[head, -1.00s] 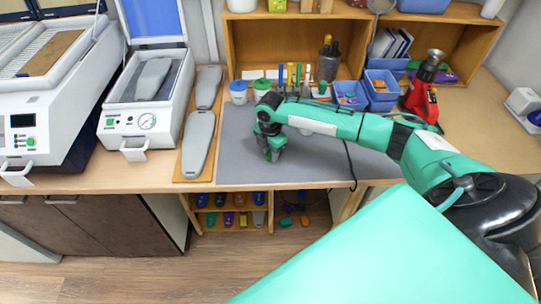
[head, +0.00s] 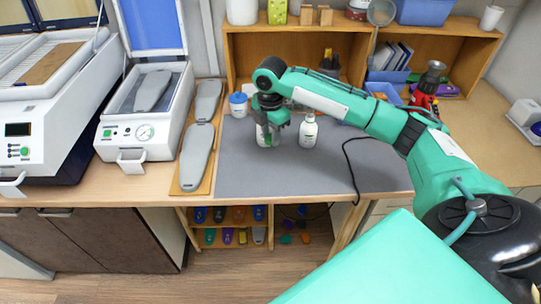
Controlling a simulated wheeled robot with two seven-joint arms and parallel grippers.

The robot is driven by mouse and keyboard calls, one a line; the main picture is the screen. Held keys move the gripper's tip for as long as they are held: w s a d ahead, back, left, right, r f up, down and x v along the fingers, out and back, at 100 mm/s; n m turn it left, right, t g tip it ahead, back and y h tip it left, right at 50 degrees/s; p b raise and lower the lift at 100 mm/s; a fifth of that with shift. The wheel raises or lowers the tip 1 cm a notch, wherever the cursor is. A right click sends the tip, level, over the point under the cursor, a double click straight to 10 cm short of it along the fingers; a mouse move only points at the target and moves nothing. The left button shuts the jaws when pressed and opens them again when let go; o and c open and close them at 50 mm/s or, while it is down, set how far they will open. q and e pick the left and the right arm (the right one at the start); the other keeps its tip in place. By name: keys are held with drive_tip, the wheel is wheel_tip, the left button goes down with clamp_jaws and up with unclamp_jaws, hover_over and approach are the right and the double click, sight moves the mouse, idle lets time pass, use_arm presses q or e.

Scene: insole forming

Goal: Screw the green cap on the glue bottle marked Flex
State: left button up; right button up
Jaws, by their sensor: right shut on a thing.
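Two white bottles with small labels stand on the grey mat (head: 330,178). One bottle (head: 264,140) is directly under my right gripper (head: 268,127), and its upper part is hidden by the fingers. The other bottle (head: 309,132) stands upright just to the right, with a pale top. The labels are too small to read, so I cannot tell which is Flex. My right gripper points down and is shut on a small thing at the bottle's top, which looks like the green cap. The fingers mostly hide it, and I cannot tell whether it touches the neck. My left gripper is out of view.
A blue-lidded jar (head: 238,106) stands behind the mat's left corner. A board with grey insole forms (head: 198,150) and a white press (head: 140,130) are on the left. A black cable (head: 353,168) crosses the mat's right side. The front of the mat is clear.

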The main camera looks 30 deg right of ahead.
sight(270, 138)
wheel_tip(270, 138, up, 7)
drive_tip(key=shift+f+b, duration=0.15)
drive_tip(key=shift+b, duration=0.3)
drive_tip(key=s+a+f+m, duration=0.4)
drive_tip(key=s+a+m, duration=0.2)
drive_tip(key=m, duration=0.3)
drive_tip(key=s+a+f+m, duration=0.5)
drive_tip(key=s+a+m, duration=0.2)
drive_tip(key=a+m, duration=0.2)
drive_tip(key=shift+s+f+m, duration=0.25)
drive_tip(key=shift+f+m, duration=0.05)
drive_tip(key=shift+m, duration=0.4)
